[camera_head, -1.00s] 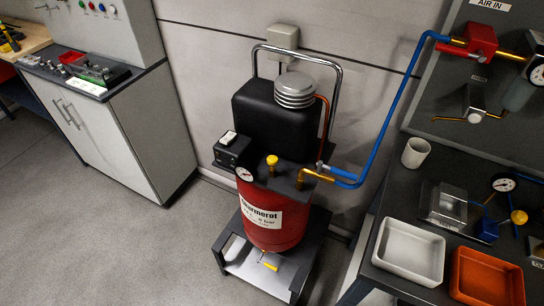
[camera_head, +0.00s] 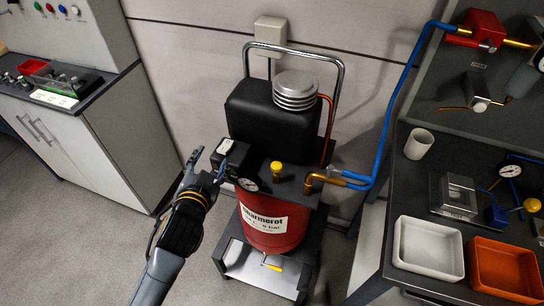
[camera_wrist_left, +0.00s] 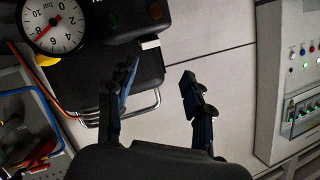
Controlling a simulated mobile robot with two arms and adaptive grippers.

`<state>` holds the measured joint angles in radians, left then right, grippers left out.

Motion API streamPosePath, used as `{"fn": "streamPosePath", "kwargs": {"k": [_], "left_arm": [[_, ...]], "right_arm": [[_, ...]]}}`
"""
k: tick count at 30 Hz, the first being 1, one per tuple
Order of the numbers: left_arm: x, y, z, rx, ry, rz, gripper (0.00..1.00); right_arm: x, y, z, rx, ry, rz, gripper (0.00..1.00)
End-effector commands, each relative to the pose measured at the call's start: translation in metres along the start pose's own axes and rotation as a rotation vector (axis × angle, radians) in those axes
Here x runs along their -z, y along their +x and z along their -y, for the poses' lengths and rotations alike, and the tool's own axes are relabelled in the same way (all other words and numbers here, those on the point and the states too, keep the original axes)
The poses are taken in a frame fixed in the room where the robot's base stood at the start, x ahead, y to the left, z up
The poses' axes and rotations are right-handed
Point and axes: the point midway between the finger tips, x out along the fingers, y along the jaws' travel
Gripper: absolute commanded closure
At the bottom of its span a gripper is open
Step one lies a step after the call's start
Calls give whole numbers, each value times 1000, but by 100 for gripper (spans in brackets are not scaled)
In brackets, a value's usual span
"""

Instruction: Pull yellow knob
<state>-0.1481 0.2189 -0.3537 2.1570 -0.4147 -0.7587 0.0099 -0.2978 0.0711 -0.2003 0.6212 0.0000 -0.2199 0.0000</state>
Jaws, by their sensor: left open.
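The compressor has a red tank (camera_head: 262,232) with a dark top plate. A yellow knob (camera_head: 277,168) stands upright on that plate, right of the round pressure gauge (camera_head: 249,185). In the left wrist view, the gauge (camera_wrist_left: 53,25) is at the upper left and a yellow piece (camera_wrist_left: 45,60), probably the knob, is partly hidden beside it. My left gripper (camera_head: 207,168) is open and empty, left of the black switch box (camera_head: 231,160) and apart from the knob. Its two fingers also show spread in the left wrist view (camera_wrist_left: 159,75). My right gripper is not in view.
A brass fitting with a blue hose (camera_head: 372,160) is right of the knob. A black motor housing (camera_head: 262,115) and chrome handle (camera_head: 340,72) rise behind it. A lower yellow handle (camera_head: 272,266) is under the tank. A bench with trays (camera_head: 428,248) is at right.

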Motion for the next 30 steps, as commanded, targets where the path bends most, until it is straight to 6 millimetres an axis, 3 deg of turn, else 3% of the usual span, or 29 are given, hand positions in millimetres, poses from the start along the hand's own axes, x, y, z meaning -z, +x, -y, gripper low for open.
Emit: {"fn": "streamPosePath", "kwargs": {"k": [1,3,7,10,13,16,18,20,23,26,27,30], "left_arm": [[36,3,10,32,48,-107,48],[88,4,18,75,133,-275,48],[188,-12,16,144,346,-636,48],[260,-44,-6,180,571,-952,48],[305,-85,-47,181,856,-1275,48],[312,-116,-96,134,1188,-1555,48],[295,-124,-124,66,1446,-1711,48],[271,-121,-141,-20,1683,-1809,48],[221,-97,-144,-219,2082,-1879,48],[177,-64,-118,-452,2428,-1830,48],[164,-52,-104,541,-2523,1777,48],[142,-31,-70,667,-2493,1525,48]], "right_arm": [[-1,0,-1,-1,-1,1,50],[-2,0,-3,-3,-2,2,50],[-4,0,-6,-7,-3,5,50],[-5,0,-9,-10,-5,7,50],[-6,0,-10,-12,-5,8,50],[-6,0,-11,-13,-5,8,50],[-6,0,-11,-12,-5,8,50],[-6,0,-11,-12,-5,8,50],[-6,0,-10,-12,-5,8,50],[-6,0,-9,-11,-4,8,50],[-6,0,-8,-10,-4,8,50],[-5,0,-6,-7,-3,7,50]]}}
